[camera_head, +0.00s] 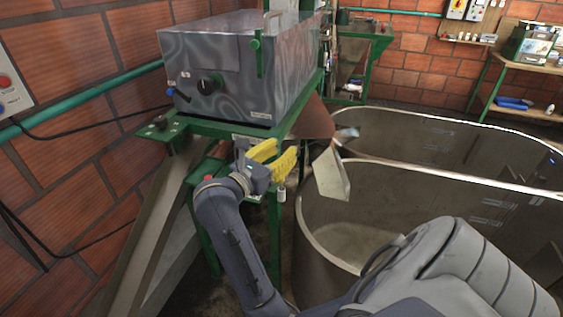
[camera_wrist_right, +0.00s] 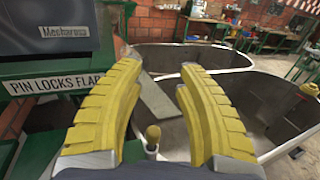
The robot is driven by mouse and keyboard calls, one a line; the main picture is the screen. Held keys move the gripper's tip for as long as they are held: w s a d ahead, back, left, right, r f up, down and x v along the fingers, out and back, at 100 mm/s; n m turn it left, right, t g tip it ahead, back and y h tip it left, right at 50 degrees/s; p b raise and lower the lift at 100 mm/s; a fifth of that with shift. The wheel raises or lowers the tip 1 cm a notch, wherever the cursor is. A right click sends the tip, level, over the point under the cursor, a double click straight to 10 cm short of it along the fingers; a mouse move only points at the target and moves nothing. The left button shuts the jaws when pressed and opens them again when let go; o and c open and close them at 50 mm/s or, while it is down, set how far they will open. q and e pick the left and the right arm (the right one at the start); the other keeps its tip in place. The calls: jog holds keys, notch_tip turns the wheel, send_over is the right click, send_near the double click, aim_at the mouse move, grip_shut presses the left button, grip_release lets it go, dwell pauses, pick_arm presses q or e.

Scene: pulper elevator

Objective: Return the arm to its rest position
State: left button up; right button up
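My right gripper (camera_head: 285,148) has yellow fingers, spread apart with nothing between them. It is beside the green frame, below the grey metal machine box (camera_head: 225,75). In the right wrist view the fingers of this gripper (camera_wrist_right: 160,70) also stand apart. A pale flat plate (camera_head: 331,174) hangs just right of the gripper over the tank edge; it shows beyond the gap in the wrist view (camera_wrist_right: 160,100). A small pin with a yellowish top (camera_wrist_right: 153,133) stands low between the fingers, apart from them. My left gripper does not show.
Two large round-ended tanks (camera_head: 345,245) (camera_head: 420,140) fill the right side. A "PIN LOCKS FLAP" label (camera_wrist_right: 55,84) is on the frame close left of the fingers. A sloping metal chute (camera_head: 155,235) runs down at left. A brick wall (camera_head: 75,130) stands behind. A workbench (camera_head: 535,70) is far right.

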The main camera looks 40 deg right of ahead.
jog(key=shift+r, duration=0.5)
